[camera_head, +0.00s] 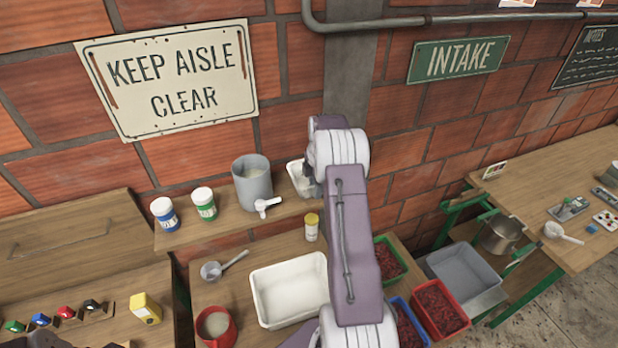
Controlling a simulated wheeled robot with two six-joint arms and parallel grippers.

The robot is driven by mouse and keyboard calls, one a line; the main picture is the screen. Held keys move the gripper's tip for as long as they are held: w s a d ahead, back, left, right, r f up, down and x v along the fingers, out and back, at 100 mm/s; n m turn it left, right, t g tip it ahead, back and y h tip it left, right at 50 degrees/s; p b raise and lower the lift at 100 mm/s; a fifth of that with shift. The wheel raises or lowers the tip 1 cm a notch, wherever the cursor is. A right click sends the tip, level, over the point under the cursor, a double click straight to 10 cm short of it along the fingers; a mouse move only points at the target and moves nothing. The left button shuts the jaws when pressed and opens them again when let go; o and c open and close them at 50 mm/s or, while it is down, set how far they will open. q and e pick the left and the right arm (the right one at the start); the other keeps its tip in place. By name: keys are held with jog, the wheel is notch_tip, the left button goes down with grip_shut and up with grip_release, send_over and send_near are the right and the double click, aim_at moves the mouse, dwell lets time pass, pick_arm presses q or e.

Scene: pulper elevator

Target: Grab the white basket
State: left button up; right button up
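A small white basket (296,175) sits on the raised wall shelf, just right of the grey pail. Its right side is hidden behind my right gripper (310,185). The gripper is at the basket and overlaps its right edge in the picture; I cannot tell whether they touch. The fingers are small and mostly covered by my wrist, so their opening does not show. A larger white tray (262,292) stands on the lower table, partly behind my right arm. My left gripper is not in view.
The shelf also holds a grey pail (252,183), a white scoop (266,206) and two lidded jars (204,203). Below are a yellow-capped bottle (312,228), a red jug (215,328), and bins (440,308) of dark red contents. A grey bin (462,272) stands to the right.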

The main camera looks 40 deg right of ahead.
jog(key=shift+w+f, duration=0.35)
grip_shut()
jog(key=shift+s+r, duration=0.15)
jog(key=shift+s, duration=0.05)
jog(key=shift+w, duration=0.2)
jog(key=shift+s, duration=0.1)
dwell(0.6)
